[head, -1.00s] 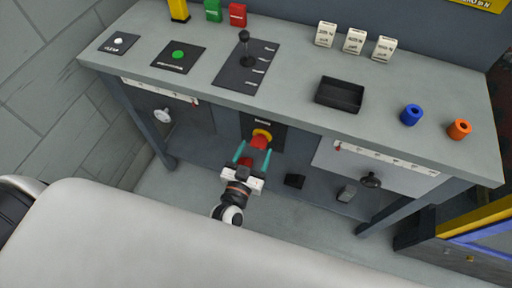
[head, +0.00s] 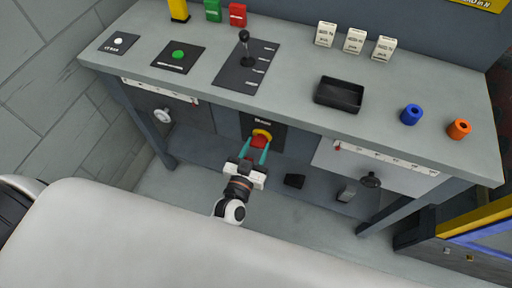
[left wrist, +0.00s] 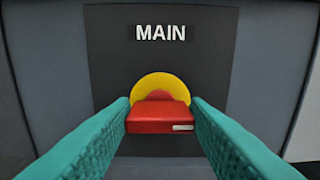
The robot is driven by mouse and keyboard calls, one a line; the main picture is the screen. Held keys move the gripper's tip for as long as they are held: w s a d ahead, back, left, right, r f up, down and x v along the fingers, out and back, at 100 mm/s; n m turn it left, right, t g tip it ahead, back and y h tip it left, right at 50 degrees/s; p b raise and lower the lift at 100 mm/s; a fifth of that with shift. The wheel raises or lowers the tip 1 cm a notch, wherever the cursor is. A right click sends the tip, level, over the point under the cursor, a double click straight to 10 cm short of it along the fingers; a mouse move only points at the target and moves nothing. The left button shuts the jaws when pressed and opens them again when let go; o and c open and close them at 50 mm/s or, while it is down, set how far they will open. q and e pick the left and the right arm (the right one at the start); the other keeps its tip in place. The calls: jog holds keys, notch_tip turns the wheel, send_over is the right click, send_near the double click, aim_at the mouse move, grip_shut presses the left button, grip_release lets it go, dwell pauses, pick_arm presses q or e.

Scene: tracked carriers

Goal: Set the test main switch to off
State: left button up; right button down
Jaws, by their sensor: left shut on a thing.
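The main switch is a red handle (left wrist: 158,117) on a yellow round plate (left wrist: 160,86), set in a dark panel (left wrist: 108,60) marked MAIN. In the left wrist view the handle lies level, with a white mark at its right end. My left gripper (left wrist: 160,120) has its teal fingers on both sides of the handle, shut on it. In the head view the left gripper (head: 256,152) reaches the red handle (head: 259,141) under the bench's front edge. My right gripper is not in view.
The grey bench top (head: 300,75) overhangs the switch panel. A lever (head: 246,48), a green button (head: 178,55) and a black tray (head: 339,95) are on it.

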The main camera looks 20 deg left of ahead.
pick_arm(q)
jog(key=n, duration=0.3)
jog(key=shift+a+n+p, duration=0.1)
jog(key=shift+n+p, duration=0.3)
jog(key=n, duration=0.4)
jog(key=shift+n, duration=0.3)
jog(key=n, duration=0.4)
jog(key=shift+a+f+n, duration=0.1)
jog(key=shift+f+n, duration=0.05)
jog(key=shift+n, duration=0.15)
jog(key=shift+f+n+b, duration=0.1)
jog(key=shift+n+b, duration=0.65)
jog(key=shift+n, duration=1.55)
jog(key=o, duration=1)
